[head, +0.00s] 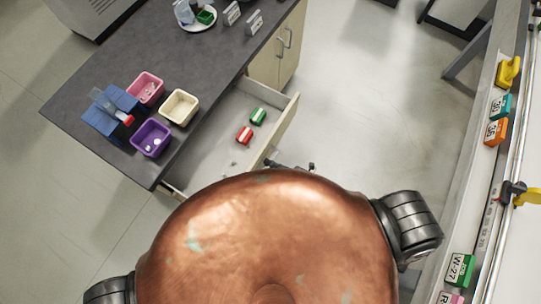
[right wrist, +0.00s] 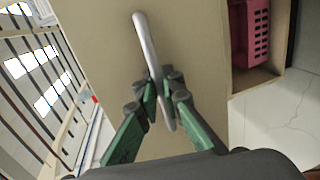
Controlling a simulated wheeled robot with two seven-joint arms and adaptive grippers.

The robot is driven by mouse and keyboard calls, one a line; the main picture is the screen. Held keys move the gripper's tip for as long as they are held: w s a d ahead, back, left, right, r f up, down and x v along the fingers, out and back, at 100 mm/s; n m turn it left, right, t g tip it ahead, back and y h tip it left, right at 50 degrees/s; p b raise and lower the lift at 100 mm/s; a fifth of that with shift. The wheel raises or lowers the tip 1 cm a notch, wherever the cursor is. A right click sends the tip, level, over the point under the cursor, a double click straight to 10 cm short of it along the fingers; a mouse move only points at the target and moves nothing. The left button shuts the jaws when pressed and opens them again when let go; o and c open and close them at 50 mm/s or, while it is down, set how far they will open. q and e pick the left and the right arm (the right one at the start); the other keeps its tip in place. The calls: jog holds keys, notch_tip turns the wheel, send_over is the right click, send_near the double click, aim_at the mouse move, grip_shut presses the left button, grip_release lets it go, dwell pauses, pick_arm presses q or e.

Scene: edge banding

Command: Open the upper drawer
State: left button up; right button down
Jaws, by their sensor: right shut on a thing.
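The upper drawer (head: 222,139) stands pulled out from under the dark counter in the head view, and its inside shows. A red-and-white item (head: 244,135) and a green-and-white item (head: 258,116) lie in it. In the right wrist view the silver bar handle (right wrist: 147,42) stands out from the beige drawer front (right wrist: 100,60). My right gripper (right wrist: 163,92) has its green fingers shut on the handle. In the head view only a small dark part of my right gripper (head: 290,166) shows beside the drawer front. My left gripper is not in view.
The counter (head: 85,75) holds a pink bin (head: 146,88), a cream bin (head: 180,107), a purple bin (head: 151,138) and a blue rack (head: 107,120). A cabinet door (head: 290,42) sits beyond the drawer. Open floor (head: 360,110) lies right of the drawer.

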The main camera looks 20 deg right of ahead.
jog(key=c, duration=2.1)
grip_release()
jog(key=v, duration=1.2)
